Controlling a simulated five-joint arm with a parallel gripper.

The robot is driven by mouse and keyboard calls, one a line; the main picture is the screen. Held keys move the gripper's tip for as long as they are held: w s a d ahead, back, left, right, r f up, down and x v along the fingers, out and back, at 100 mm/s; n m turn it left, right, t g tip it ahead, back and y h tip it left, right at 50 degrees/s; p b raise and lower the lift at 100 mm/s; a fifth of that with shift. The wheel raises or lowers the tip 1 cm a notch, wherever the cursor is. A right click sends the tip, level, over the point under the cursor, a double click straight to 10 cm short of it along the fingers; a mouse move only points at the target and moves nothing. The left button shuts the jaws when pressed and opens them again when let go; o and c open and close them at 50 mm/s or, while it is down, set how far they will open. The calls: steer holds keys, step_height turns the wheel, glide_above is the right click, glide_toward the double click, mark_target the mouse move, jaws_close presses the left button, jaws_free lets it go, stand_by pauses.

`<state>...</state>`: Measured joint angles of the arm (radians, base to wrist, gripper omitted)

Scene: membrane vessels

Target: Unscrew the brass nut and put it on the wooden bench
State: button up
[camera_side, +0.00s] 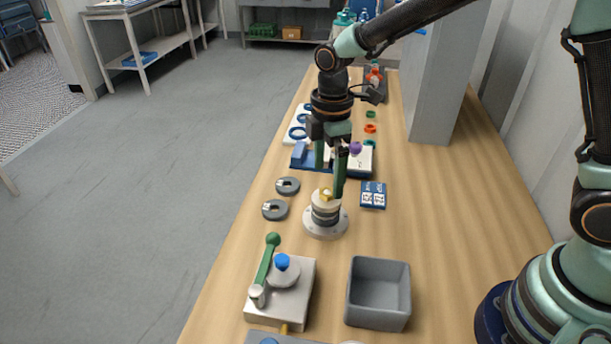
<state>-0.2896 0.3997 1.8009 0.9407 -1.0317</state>
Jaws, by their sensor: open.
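The brass nut (326,194) sits on top of a round grey and white vessel (325,222) with a wide flange, standing upright on the wooden bench (468,190). My gripper (329,182) points straight down over the vessel. Its two green fingers are apart, one on the left behind the nut and one on the right beside it. I cannot tell whether either finger touches the nut. The nut is small in the picture, and its threads are hidden.
Two grey rings (275,209) lie to the left. A press with a green lever (265,262) and a grey bin (378,291) stand in front. A blue card (373,195) lies to the right. The bench's right side is clear up to a grey column (437,80).

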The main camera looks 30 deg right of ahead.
mark_target(327, 191)
steer(key=n, duration=0.2)
steer(key=shift+f+n, duration=0.15)
steer(key=shift+n, duration=0.25)
steer(key=m, duration=1.3)
steer(key=shift+f+m, duration=0.3)
steer(key=shift+f, duration=1.35)
